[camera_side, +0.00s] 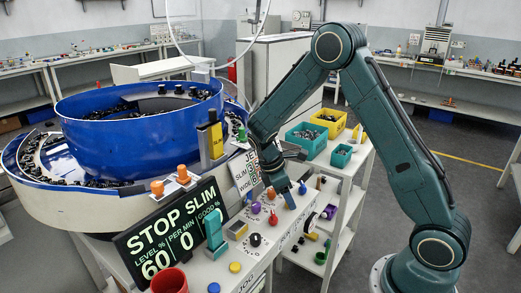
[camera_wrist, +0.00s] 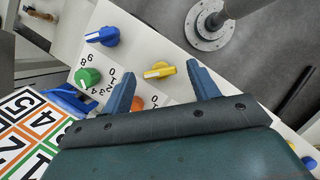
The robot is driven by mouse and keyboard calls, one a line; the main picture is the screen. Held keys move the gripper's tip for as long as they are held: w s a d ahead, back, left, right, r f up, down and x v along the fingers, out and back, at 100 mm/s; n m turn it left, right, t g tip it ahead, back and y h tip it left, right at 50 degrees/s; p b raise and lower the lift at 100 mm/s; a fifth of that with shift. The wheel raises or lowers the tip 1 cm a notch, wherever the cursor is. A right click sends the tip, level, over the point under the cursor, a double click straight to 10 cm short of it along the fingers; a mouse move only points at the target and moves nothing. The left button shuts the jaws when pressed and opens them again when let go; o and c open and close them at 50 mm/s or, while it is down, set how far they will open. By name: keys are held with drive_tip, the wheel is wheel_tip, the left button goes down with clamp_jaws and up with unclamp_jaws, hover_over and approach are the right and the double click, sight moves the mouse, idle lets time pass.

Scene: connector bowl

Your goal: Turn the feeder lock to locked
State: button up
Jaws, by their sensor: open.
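No label in view names the feeder lock, so I cannot tell which control it is. In the wrist view a yellow knob (camera_wrist: 159,70) with a white pointer mark shows between the fingertips of my gripper (camera_wrist: 160,70). A blue knob (camera_wrist: 103,36) with a white mark and a green knob (camera_wrist: 88,78) sit to its left. In the side view my gripper (camera_side: 281,183) points down at the control panel. It is open and empty; I cannot tell whether it touches a knob.
The blue feeder bowl (camera_side: 140,115) stands left of the panel. A display (camera_side: 178,230) reads STOP SLIM. Purple (camera_side: 256,208) and red (camera_side: 273,218) knobs, a teal lever (camera_side: 214,232) and a red cup (camera_side: 169,280) crowd the bench. Green bins (camera_side: 306,140) stand behind.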

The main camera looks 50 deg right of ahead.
drive_tip(key=shift+c, duration=0.4)
drive_tip(key=c, duration=0.9)
drive_tip(key=shift+m, duration=0.4)
drive_tip(key=m, duration=0.1)
drive_tip(key=m+y, duration=0.1)
drive_tip(key=m, duration=0.1)
drive_tip(key=shift+w+d+g, duration=0.15)
drive_tip(key=shift+d+g, duration=0.05)
drive_tip(key=shift+g, duration=0.2)
drive_tip(key=m+y, duration=0.2)
drive_tip(key=m, duration=0.3)
drive_tip(key=shift+d, duration=0.2)
drive_tip(key=m+y, duration=0.1)
drive_tip(key=m, duration=0.1)
drive_tip(key=m+y, duration=0.1)
drive_tip(key=m, duration=0.1)
drive_tip(key=shift+d+m, duration=0.2)
drive_tip(key=shift+m, duration=0.2)
drive_tip(key=shift+d+m+t+y, duration=0.1)
drive_tip(key=shift+m+t+y, duration=0.45)
drive_tip(key=shift+m, duration=1.65)
